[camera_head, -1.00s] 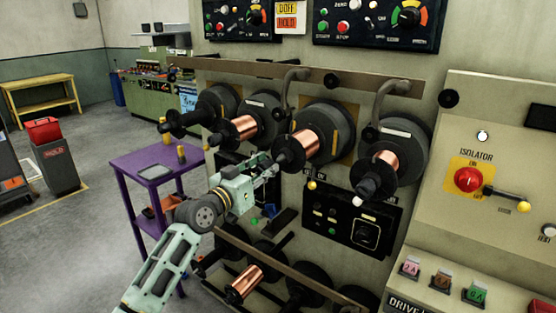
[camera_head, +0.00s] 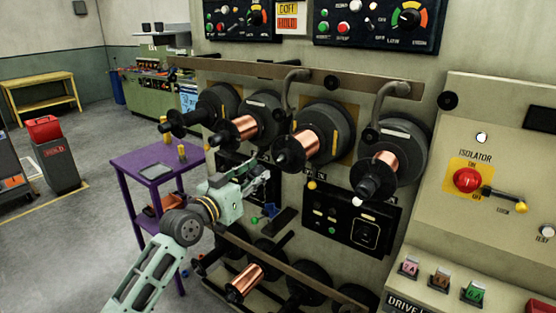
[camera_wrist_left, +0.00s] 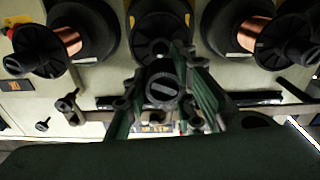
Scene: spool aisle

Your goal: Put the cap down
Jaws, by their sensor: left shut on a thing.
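The cap (camera_wrist_left: 163,89), a dark round piece with a pale bar across its face, is between the fingers of my left gripper (camera_wrist_left: 160,100) in the left wrist view. In the head view my left gripper (camera_head: 262,180) is shut, in front of the machine face below the row of spools. The cap cannot be made out clearly there. My right gripper is not in view.
Copper spools (camera_head: 312,146) stick out in a row above my gripper. A purple table (camera_head: 135,164) with a grey tray (camera_head: 155,171) and yellow pieces (camera_head: 182,152) stands to the left. A lower rail (camera_head: 275,258) with more spools runs below.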

